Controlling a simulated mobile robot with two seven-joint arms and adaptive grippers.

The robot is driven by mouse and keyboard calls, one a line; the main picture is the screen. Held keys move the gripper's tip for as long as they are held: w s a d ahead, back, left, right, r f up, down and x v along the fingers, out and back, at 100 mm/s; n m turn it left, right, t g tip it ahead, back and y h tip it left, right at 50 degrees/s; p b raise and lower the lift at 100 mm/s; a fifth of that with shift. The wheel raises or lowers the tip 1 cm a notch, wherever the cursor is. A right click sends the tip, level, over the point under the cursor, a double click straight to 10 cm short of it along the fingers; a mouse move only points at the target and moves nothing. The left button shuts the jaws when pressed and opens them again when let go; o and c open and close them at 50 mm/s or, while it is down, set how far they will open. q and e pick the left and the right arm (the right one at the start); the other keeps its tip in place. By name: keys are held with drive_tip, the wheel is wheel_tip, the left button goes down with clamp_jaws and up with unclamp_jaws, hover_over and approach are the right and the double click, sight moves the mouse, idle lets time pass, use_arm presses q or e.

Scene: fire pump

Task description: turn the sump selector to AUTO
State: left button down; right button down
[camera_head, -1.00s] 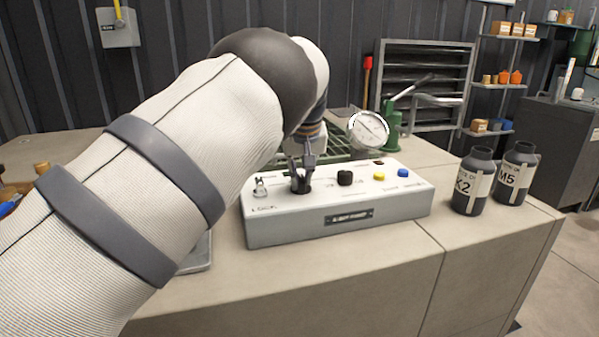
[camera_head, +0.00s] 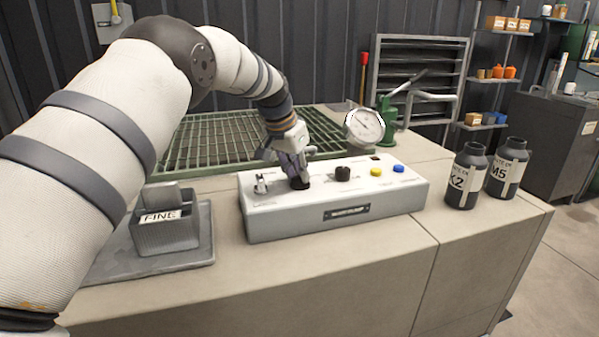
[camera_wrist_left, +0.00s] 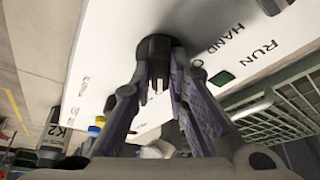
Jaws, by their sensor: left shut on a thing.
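The sump selector is a black knob (camera_head: 301,184) on the top of a white control box (camera_head: 335,222), left of the box's middle. My left gripper (camera_head: 297,172) reaches down onto it from behind and is shut on it, covering most of it. In the left wrist view the knob (camera_wrist_left: 158,48) sits between the two fingers (camera_wrist_left: 155,88). The printed words RUN and HAND show to its right there; marks on its left are too small to read. The AUTO mark and the knob's pointer cannot be made out. My right gripper is not in view.
On the box are a metal switch (camera_head: 261,184), a second dark knob (camera_head: 343,174), a yellow button (camera_head: 376,172) and a blue button (camera_head: 398,168). A gauge (camera_head: 365,126) stands behind. Dark bottles (camera_head: 466,178) stand right; a FINE container (camera_head: 163,232) stands left.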

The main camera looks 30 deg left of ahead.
use_arm(q)
drive_tip(key=shift+m, duration=0.6)
drive_tip(key=c, duration=1.6)
unclamp_jaws()
drive_tip(key=shift+f, duration=0.1)
drive_tip(key=shift+o, duration=0.2)
drive_tip(key=v, duration=1.2)
drive_tip(key=shift+a, duration=0.25)
drive_tip(key=shift+w, duration=0.1)
